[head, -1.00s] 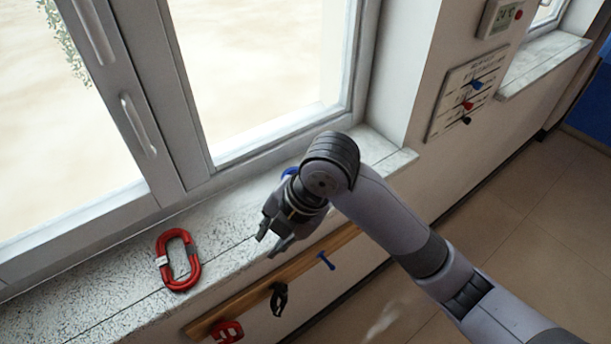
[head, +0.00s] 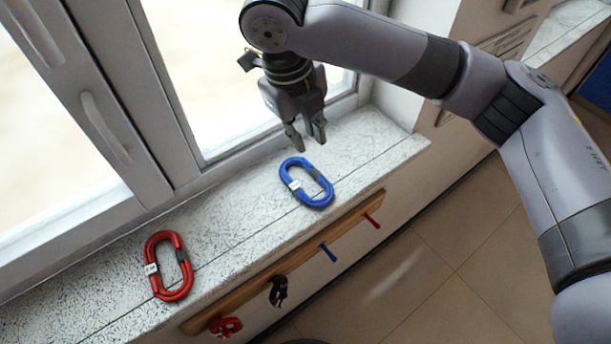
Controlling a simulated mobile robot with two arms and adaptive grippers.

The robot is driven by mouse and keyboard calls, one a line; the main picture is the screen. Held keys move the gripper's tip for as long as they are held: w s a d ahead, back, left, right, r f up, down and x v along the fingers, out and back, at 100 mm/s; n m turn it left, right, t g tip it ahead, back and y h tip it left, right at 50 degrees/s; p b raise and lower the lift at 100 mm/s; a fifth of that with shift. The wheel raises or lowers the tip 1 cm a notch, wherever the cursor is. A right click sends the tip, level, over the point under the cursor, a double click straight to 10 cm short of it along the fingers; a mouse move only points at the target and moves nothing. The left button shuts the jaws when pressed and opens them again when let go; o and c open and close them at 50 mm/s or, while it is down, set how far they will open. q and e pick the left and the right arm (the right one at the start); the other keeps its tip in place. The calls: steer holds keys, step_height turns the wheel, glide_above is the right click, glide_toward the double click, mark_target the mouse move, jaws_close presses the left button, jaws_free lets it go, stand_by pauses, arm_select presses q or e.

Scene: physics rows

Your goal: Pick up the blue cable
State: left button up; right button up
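The blue cable (head: 286,172) is a coiled oval loop with a white tag, lying flat on the speckled window sill (head: 228,233). My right gripper (head: 311,146) is above the sill at the far side of the blue cable, pointing down. Its two fingers are apart with nothing between them, and a gap shows between the fingertips and the cable. My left gripper is not in the head view.
A red cable (head: 153,268) with a white tag lies on the sill to the left. Below the sill edge, a wooden rail (head: 300,249) has a blue peg (head: 328,252), a red peg (head: 372,221), a black clip (head: 278,291) and a red item (head: 226,327). The window stands behind.

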steer(key=p, duration=0.1)
glide_above(316, 172)
steer(key=s, duration=0.2)
steer(key=f, duration=0.5)
steer(key=a+f, duration=0.1)
steer(key=f, duration=0.1)
steer(key=shift+w+f, duration=0.25)
steer(key=shift+f, duration=0.25)
steer(key=f, duration=0.1)
steer(key=f+p, duration=0.1)
steer(key=w+f+p, duration=0.1)
steer(key=f, duration=0.1)
steer(key=shift+d, duration=0.25)
steer(key=shift+w+d+f, duration=0.1)
steer(key=shift+w+f, duration=0.05)
steer(key=shift+f, duration=0.4)
steer(key=shift+c, duration=0.5)
jaws_close()
